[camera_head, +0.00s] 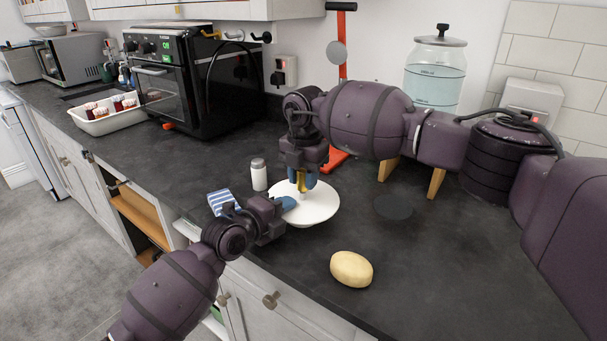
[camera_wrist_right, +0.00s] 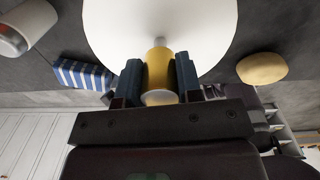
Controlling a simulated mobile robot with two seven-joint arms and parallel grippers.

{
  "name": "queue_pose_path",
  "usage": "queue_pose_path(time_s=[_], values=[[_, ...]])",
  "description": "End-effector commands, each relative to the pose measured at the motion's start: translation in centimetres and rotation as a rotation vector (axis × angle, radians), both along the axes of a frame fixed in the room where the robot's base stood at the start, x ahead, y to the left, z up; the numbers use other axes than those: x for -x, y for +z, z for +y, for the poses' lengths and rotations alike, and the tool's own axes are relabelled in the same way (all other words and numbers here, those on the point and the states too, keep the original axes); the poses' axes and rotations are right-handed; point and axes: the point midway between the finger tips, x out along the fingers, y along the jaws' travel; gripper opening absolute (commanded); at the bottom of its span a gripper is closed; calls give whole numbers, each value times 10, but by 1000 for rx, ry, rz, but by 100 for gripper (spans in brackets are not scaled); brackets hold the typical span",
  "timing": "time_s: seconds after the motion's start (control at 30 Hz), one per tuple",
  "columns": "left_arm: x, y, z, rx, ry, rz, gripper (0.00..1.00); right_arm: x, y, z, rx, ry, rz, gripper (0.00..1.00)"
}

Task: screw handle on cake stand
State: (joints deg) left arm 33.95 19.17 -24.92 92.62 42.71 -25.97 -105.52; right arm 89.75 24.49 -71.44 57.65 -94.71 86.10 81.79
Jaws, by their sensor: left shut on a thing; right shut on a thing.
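The cake stand (camera_head: 322,203) is a white round plate on the dark counter near its front edge. My left gripper (camera_head: 289,203) is shut on the plate's left rim. The handle (camera_head: 301,184) is yellow and stands upright at the middle of the plate. My right gripper (camera_head: 303,178) comes from above and is shut on it. In the right wrist view the yellow handle (camera_wrist_right: 158,68) sits between two blue fingers (camera_wrist_right: 158,80), with its far end at a small pale stub on the white plate (camera_wrist_right: 205,30). Whether its thread is engaged cannot be told.
A salt shaker (camera_head: 259,174) and a blue-striped box or cloth (camera_head: 222,202) stand left of the plate. A yellow oval loaf or soap (camera_head: 351,269) lies in front right. Behind are a black oven (camera_head: 190,80), a red stand (camera_head: 336,158) and a water dispenser (camera_head: 435,75).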

Motion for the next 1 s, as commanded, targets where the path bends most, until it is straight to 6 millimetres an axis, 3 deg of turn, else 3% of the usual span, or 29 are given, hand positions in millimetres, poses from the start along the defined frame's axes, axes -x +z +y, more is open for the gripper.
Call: queue_pose_path(time_s=[0.23,1.0], values=[[0,-5,2,-8,3,6,0,0,-12,0,-4,0,-3,10],[0,-6,2,-10,3,7,0,0,-16,0,-4,0,-3,10]])
